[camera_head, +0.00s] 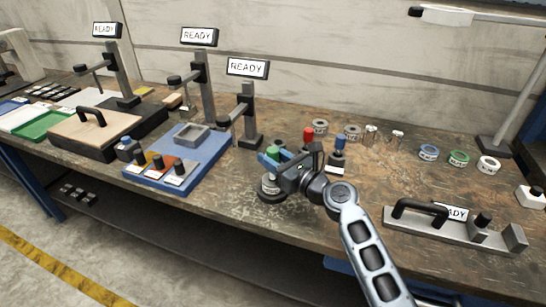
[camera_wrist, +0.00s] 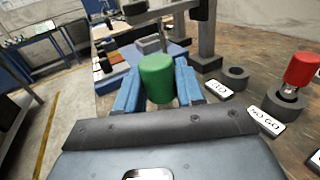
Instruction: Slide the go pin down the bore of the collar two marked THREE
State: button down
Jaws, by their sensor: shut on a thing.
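The go pin has a green cap (camera_wrist: 157,78), and my gripper (camera_wrist: 158,95) is shut on it, with a blue finger on each side. In the head view the green cap (camera_head: 272,153) shows at my gripper (camera_head: 280,162). Under it a pale collar (camera_head: 269,183) stands on a round dark base (camera_head: 272,196) near the table's front edge. Its marking is too small to read. The pin's lower part is hidden, so I cannot tell whether it is in the bore. In the wrist view an empty dark ring holder (camera_wrist: 235,75) stands behind the GO label (camera_wrist: 217,90).
The red-capped pin (camera_wrist: 300,70) stands in a holder by the NO GO label (camera_wrist: 265,122). Several collars (camera_head: 428,152) lie further right. A blue tray (camera_head: 205,150) and post stand (camera_head: 248,115) are to the left.

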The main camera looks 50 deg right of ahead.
aim_at(273, 180)
jog(key=shift+f+b, duration=1.65)
jog(key=shift+f, duration=0.45)
jog(key=c, duration=0.6)
grip_release()
jog(key=s, duration=0.5)
jog(key=s+a, duration=0.1)
jog(key=s, duration=0.1)
jog(key=shift+s+b, duration=0.4)
